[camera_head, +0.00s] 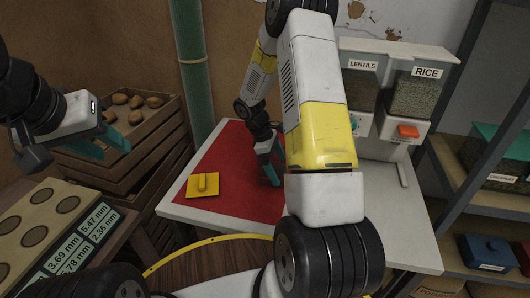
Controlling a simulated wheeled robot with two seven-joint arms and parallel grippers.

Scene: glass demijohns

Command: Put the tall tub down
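I cannot make out a tall tub in this view; part of the table is hidden behind my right arm. My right gripper (269,168) points down over the right part of the red mat (235,160) on the white table (215,219). One teal finger shows clearly, and I cannot tell whether it holds anything. My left gripper (101,146) is at the left, in front of the wooden crate, with its teal fingers apart and nothing seen between them. A yellow square lid-like piece with a raised handle (203,186) lies on the mat's left part.
Lentils (362,88) and rice (413,98) dispensers stand at the table's back right. A wooden crate (120,179) of potatoes and a board with round holes (51,205) are at the left. Shelves at the right hold a blue box (487,250). A green pipe (188,50) rises behind.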

